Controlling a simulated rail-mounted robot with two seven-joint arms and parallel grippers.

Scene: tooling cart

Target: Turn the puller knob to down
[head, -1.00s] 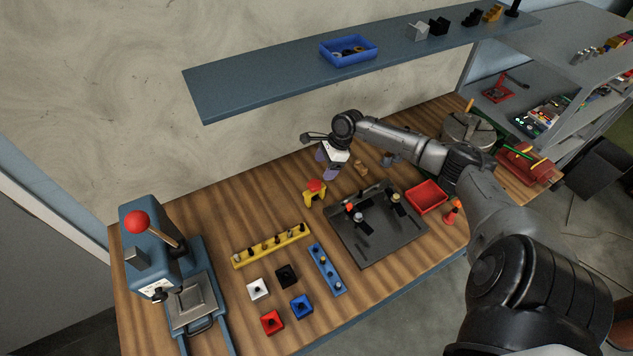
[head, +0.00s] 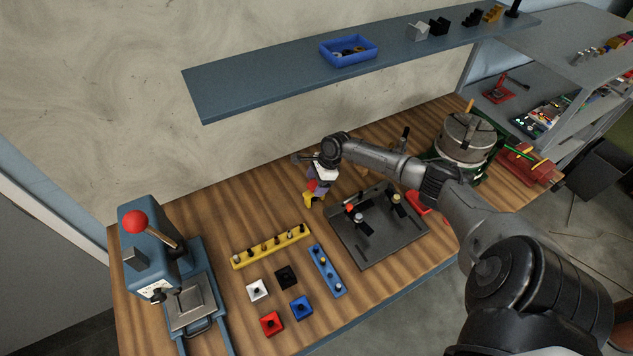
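A small yellow stand with a red knob, which looks like the puller, is on the wooden bench near its middle. Its yellow body (head: 308,201) shows below my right gripper (head: 317,186), and a bit of the red knob (head: 312,185) shows at the gripper's left side. My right gripper points down at the knob, with its fingers around or just beside it. The fingers hide most of the knob, so I cannot tell whether they grip it. The knob's turn position cannot be read. My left gripper is not in view.
A dark fixture plate (head: 375,240) lies right of the puller. A yellow peg strip (head: 271,246) and a blue strip (head: 327,270) lie in front. A blue press with a red ball lever (head: 134,222) stands at the left. A shelf (head: 260,84) hangs behind and above.

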